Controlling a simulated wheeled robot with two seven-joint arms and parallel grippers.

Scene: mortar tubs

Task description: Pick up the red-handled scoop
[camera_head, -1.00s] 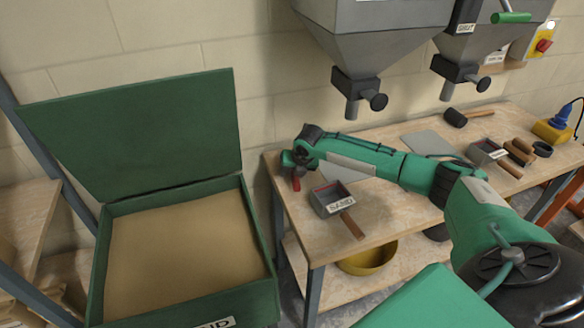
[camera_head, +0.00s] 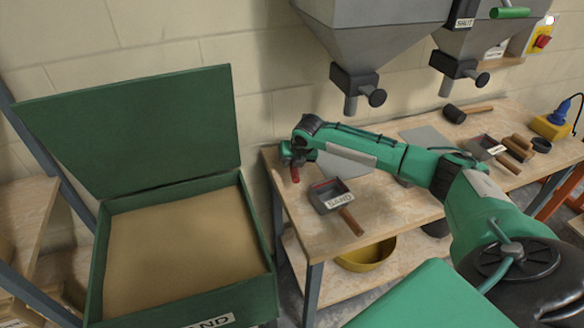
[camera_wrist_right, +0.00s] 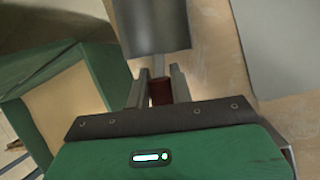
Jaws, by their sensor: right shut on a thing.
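The red-handled scoop shows in the right wrist view, with its red handle (camera_wrist_right: 159,92) between the two fingers and its grey metal pan (camera_wrist_right: 150,25) beyond the fingertips. My right gripper (camera_wrist_right: 154,80) is shut on the handle. In the head view my right gripper (camera_head: 290,158) is over the left end of the workbench, and the end of the red handle (camera_head: 295,174) sticks out below it. The scoop's pan cannot be made out in the head view. Whether the scoop clears the bench top is hard to tell. My left gripper is not in view.
A green bin (camera_head: 97,268) of sand with a raised lid stands left of the workbench (camera_head: 385,213). A SAND-labelled box scoop (camera_head: 325,194) with a wooden handle lies close right of the gripper. Hopper spouts (camera_head: 350,82) hang above. A yellow bowl (camera_head: 366,258) sits below.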

